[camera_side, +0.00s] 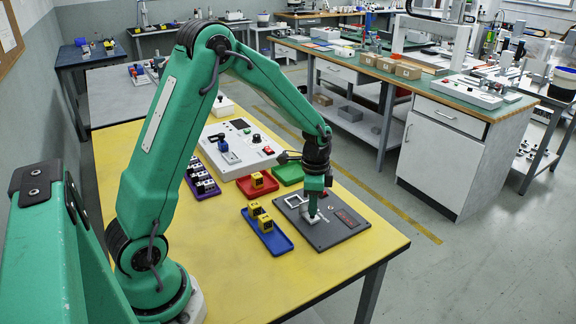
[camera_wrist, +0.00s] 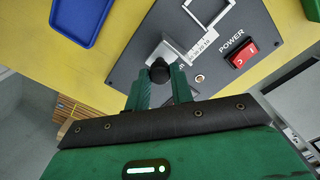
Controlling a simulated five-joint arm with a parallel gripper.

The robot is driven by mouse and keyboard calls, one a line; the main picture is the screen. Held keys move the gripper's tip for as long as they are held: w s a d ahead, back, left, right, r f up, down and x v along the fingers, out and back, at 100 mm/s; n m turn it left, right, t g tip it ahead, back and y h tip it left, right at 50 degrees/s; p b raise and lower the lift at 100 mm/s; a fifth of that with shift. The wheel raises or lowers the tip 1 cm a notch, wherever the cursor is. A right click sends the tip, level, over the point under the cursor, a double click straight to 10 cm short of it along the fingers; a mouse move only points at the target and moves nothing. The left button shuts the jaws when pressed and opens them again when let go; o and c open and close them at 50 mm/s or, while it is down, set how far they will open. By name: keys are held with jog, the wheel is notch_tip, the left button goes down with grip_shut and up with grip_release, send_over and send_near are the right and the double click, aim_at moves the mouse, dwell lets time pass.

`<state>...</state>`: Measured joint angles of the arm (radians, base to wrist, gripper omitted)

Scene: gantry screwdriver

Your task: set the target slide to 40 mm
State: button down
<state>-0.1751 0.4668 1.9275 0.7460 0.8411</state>
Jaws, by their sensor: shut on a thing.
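The target slide is on a dark grey panel (camera_side: 338,234), which also shows in the wrist view (camera_wrist: 264,22). In the wrist view it has a light metal block (camera_wrist: 166,52), a black round knob (camera_wrist: 160,70) and a white printed scale (camera_wrist: 203,46). My gripper (camera_wrist: 160,86) is shut on the knob, with one finger on each side. In the side view my gripper (camera_side: 314,208) reaches down onto the panel. The slide's pointer and exact reading are too small to tell.
A red POWER switch (camera_wrist: 241,54) and a white square frame (camera_wrist: 208,12) are on the panel. A blue tray (camera_side: 278,244) with yellow blocks lies left of it, and red (camera_side: 256,188) and green (camera_side: 288,175) trays lie behind. The yellow table's front is clear.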

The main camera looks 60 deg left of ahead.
jog(key=c, duration=1.5)
grip_release()
jog(key=shift+d, duration=0.3)
jog(key=shift+a, duration=0.1)
jog(key=shift+r, duration=0.1)
jog(key=shift+r, duration=0.5)
notch_tip(320, 180, up, 6)
jog(key=shift+r, duration=0.35)
jog(key=shift+r, duration=0.1)
